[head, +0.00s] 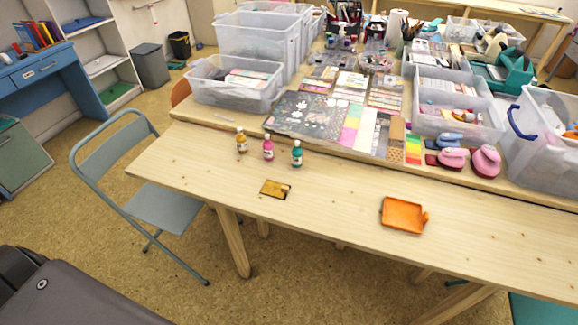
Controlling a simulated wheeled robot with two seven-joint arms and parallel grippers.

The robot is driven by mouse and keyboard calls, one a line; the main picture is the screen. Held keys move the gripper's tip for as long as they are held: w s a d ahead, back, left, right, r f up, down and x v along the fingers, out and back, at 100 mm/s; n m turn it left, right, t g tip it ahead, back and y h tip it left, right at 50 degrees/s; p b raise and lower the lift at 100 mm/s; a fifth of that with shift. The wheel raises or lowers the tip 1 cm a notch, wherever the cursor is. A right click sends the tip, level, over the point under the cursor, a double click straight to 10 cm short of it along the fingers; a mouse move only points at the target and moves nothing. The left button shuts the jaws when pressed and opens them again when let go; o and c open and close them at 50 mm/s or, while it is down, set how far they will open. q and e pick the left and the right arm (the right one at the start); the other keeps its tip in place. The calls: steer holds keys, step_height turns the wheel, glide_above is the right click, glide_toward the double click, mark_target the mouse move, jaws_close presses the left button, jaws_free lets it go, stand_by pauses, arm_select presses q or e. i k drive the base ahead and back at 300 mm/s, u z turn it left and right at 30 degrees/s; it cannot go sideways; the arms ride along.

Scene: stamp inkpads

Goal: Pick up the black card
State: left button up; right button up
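I see no plainly black card. A small flat rectangular item (276,189) lies near the front edge of the wooden table (340,190). It is gold-brown with dark patches at its right end, and I cannot tell whether it is a card or an inkpad. Neither of my grippers is in view.
Small amber (241,142), pink (268,149) and teal (297,154) bottles stand behind the flat item. An orange tray (403,215) lies to the right. Clear bins (235,88) and paper sheets (312,116) crowd the back. A grey chair (160,205) stands left. The middle front is free.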

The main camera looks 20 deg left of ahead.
mark_target(271, 188)
steer(key=z, duration=3.4)
steer(key=k, duration=1.35)
steer(key=u, duration=1.6)
